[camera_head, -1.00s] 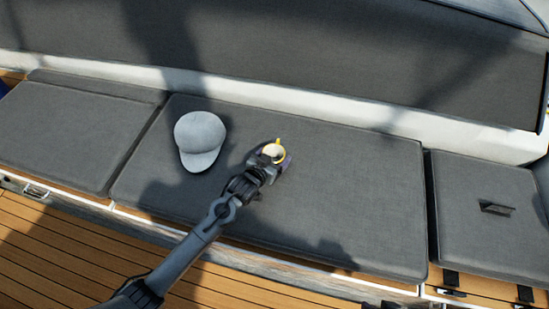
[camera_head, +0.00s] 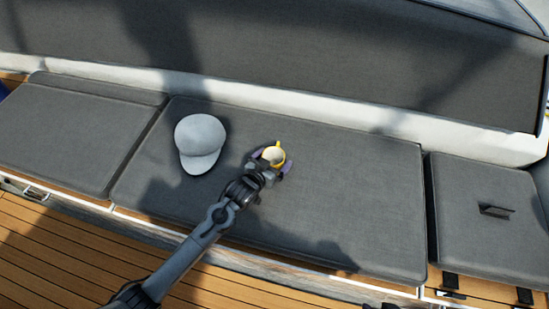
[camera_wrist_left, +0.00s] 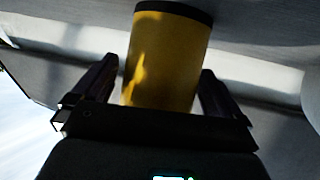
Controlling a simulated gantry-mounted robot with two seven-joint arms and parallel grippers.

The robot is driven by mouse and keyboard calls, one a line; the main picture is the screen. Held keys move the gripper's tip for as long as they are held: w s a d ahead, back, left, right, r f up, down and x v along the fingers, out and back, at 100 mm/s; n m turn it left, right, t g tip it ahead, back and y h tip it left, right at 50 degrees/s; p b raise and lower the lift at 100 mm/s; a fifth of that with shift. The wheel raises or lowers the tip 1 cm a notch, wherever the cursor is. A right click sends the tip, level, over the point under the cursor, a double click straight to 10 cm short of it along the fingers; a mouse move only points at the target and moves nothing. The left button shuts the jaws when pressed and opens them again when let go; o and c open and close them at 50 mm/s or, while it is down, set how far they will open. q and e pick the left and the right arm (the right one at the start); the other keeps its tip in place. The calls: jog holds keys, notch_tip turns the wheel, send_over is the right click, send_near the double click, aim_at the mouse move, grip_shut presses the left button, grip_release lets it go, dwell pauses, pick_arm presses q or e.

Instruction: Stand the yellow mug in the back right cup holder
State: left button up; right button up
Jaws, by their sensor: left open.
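The yellow mug (camera_head: 273,157) has a pale inside and stands upright, apparently on the middle seat cushion, with its handle pointing to the back. My left gripper (camera_head: 272,161) is open, with one finger on each side of the mug. In the left wrist view the mug (camera_wrist_left: 166,60) fills the space between the two fingers of the left gripper (camera_wrist_left: 158,75). Gaps show beside the mug there, and a dark band crosses its upper end in the picture. No cup holder shows in either view. My right gripper is not in view.
A light grey cap (camera_head: 200,142) lies left of the mug on the dark grey middle cushion (camera_head: 360,200). A backrest (camera_head: 290,55) runs behind. The right cushion (camera_head: 480,235) bears a small dark object (camera_head: 495,210). The cushion right of the mug is clear.

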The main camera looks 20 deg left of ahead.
pick_arm(q)
jog(key=s+r+g+p, duration=0.1)
jog(key=s, duration=0.5)
jog(key=s+a+r+g+p, duration=0.1)
jog(key=s+g, duration=0.1)
jog(key=s, duration=0.5)
jog(key=s+a+r+g+y+p, duration=0.1)
jog(key=s+g, duration=0.1)
jog(key=s, duration=0.5)
jog(key=shift+r, duration=0.15)
jog(key=s+g, duration=0.1)
jog(key=s, duration=0.2)
jog(key=s+g, duration=0.1)
jog(key=s, duration=0.2)
jog(key=s+a+r+g, duration=0.1)
jog(key=s, duration=0.2)
jog(key=shift+r+g, duration=0.1)
jog(key=shift+g, duration=0.2)
jog(key=shift+c, duration=0.2)
jog(key=s, duration=0.1)
jog(key=s+g, duration=0.1)
jog(key=shift+s+a+r+m+y, duration=0.25)
jog(key=shift+s+r+m+y, duration=0.05)
jog(key=shift+r, duration=0.05)
jog(key=c, duration=0.5)
jog(key=shift+s, duration=0.15)
jog(key=c, duration=0.5)
